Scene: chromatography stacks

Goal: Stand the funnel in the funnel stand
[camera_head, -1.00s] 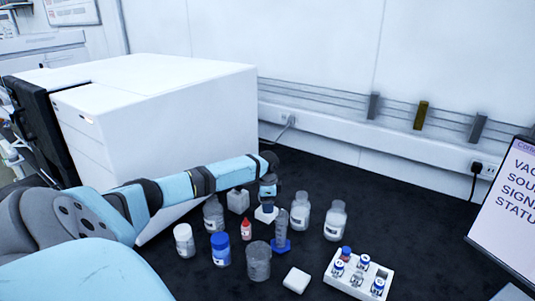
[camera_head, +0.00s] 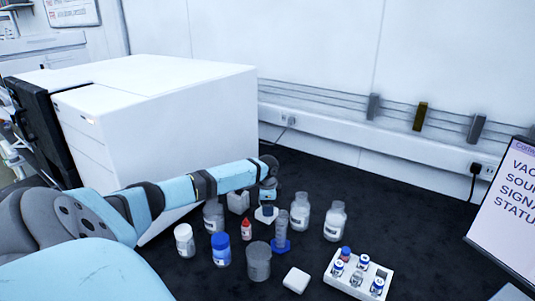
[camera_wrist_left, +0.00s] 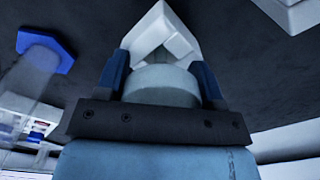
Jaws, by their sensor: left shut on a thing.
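My left gripper (camera_head: 268,196) is shut on a pale grey round thing, which I take to be the funnel (camera_wrist_left: 160,84). In the left wrist view the blue fingers of this gripper (camera_wrist_left: 162,63) lie on both sides of it. The white angular block just beyond it looks like the funnel stand (camera_wrist_left: 162,35). In the head view the stand (camera_head: 266,214) shows right below the gripper. The gripper hides most of the funnel, and I cannot tell whether its stem is inside the stand. My right gripper is not in view.
A measuring cylinder with a blue base (camera_head: 281,244) stands close to the right of the stand. A white vial rack (camera_head: 345,282) is at front right.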

